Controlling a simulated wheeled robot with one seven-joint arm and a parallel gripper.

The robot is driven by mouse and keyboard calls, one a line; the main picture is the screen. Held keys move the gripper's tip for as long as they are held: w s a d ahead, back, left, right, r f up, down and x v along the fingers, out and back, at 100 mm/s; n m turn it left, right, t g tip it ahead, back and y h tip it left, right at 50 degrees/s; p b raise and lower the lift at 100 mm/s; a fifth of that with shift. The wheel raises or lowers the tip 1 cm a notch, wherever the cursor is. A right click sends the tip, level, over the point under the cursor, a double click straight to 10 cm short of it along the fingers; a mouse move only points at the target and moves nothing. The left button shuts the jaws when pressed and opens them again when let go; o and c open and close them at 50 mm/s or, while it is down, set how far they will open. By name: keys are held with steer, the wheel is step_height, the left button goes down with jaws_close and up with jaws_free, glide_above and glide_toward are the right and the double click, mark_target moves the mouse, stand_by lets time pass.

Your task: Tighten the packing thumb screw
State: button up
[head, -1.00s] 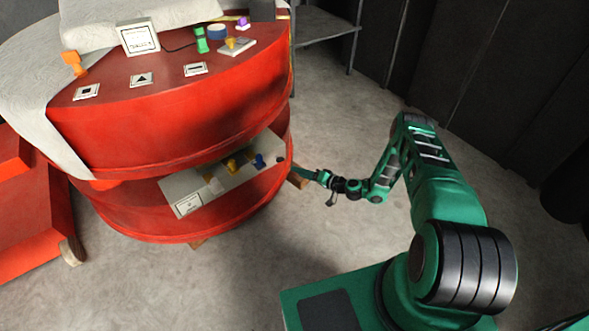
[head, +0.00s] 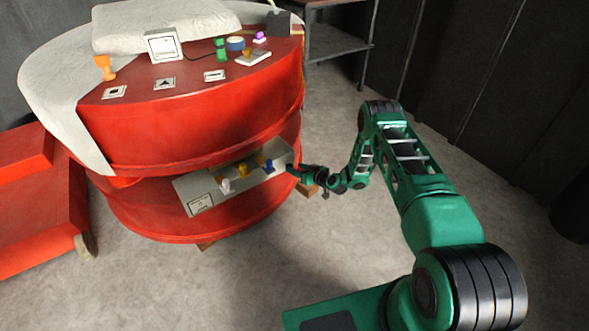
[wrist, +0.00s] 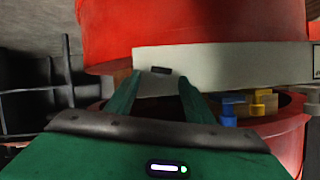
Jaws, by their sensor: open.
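A pale panel (head: 190,188) sits in the dark gap between the red drum's upper and lower parts. On it stand a white knob-like piece (head: 226,185), a yellow one (head: 243,170) and a blue one (head: 268,165). I cannot tell which is the packing thumb screw. My gripper (head: 290,169) is open and empty at the right end of the gap, beside the blue piece. In the wrist view its green fingers (wrist: 160,78) point at the panel's pale edge (wrist: 235,66), with a small dark slot between them. The blue (wrist: 228,106), yellow (wrist: 264,101) and white pieces (wrist: 313,104) lie right of the fingers.
The red drum's upper part (head: 200,130) overhangs the gap. Its top holds a white box (head: 165,45), an orange piece (head: 104,68), cards and small coloured items. A grey rack (head: 340,42) stands behind. The floor in front is clear.

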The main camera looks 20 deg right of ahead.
mark_target(291, 166)
steer(key=shift+x, duration=1.75)
steer(key=shift+c, duration=0.5)
steer(key=c, duration=0.9)
steer(key=shift+w+d+m+y, duration=0.1)
steer(key=shift+d+m+y, duration=0.2)
steer(key=shift+m, duration=0.4)
steer(key=shift+c, duration=0.2)
steer(key=shift+d+m+y, duration=0.1)
steer(key=shift+m+y, duration=0.5)
steer(key=o, duration=0.9)
steer(key=shift+f, duration=0.1)
steer(key=shift+o, duration=0.7)
